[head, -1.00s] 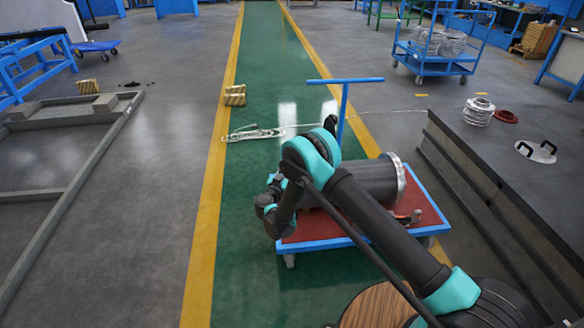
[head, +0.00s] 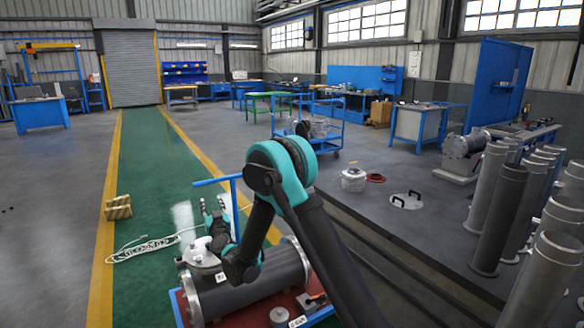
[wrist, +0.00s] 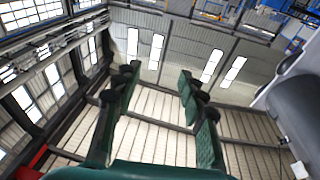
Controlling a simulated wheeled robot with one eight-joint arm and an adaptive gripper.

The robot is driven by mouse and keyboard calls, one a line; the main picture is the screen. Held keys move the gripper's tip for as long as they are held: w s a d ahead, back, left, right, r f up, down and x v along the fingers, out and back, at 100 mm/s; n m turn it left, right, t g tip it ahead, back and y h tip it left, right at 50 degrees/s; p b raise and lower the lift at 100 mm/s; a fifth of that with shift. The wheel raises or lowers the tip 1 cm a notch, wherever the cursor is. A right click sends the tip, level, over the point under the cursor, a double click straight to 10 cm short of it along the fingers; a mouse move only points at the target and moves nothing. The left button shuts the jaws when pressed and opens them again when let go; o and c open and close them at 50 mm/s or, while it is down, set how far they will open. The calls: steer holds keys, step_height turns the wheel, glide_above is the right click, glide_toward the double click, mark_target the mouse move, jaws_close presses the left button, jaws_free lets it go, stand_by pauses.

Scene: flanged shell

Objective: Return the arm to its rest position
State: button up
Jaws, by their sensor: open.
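My gripper (head: 214,204) points upward in the head view, above the left part of the cart. In the wrist view its two green fingers stand apart with nothing between them (wrist: 158,76), against the roof and wall. My arm is folded, its teal elbow raised. The dark flanged shell (head: 255,287) lies on its side on the cart's red top (head: 262,318), below my gripper and apart from it. A pale round piece (head: 202,257) shows by the shell's left end; I cannot tell whether it is attached. My arm hides part of the shell.
The blue cart handle (head: 233,190) rises close behind my gripper. A white cable (head: 145,248) lies on the green lane. At right, a dark platform (head: 440,235) bears a lid with two handles (head: 404,201) and several upright grey pipes (head: 500,215).

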steer(key=s+d+r+n+g, duration=0.1)
steer(key=s+d+r+g, duration=0.2)
steer(key=d, duration=0.7)
steer(key=s+d+n+g, duration=0.1)
steer(key=s+d+g, duration=0.25)
steer(key=d, duration=0.75)
steer(key=s+d+f+m+g+h, duration=0.2)
steer(key=s+d+f, duration=0.2)
steer(key=s+d, duration=0.5)
steer(key=s+d+f+m+g+h, duration=0.2)
steer(key=s+d+f, duration=0.3)
steer(key=s+d, duration=0.5)
steer(key=s+d+f+m+g+h, duration=0.2)
steer(key=s+d+f+g+h, duration=0.1)
steer(key=s+d, duration=0.7)
step_height(320, 180, down, 2)
steer(key=s+h, duration=0.1)
steer(key=s, duration=0.2)
steer(key=shift+m, duration=0.3)
steer(key=shift+w, duration=0.15)
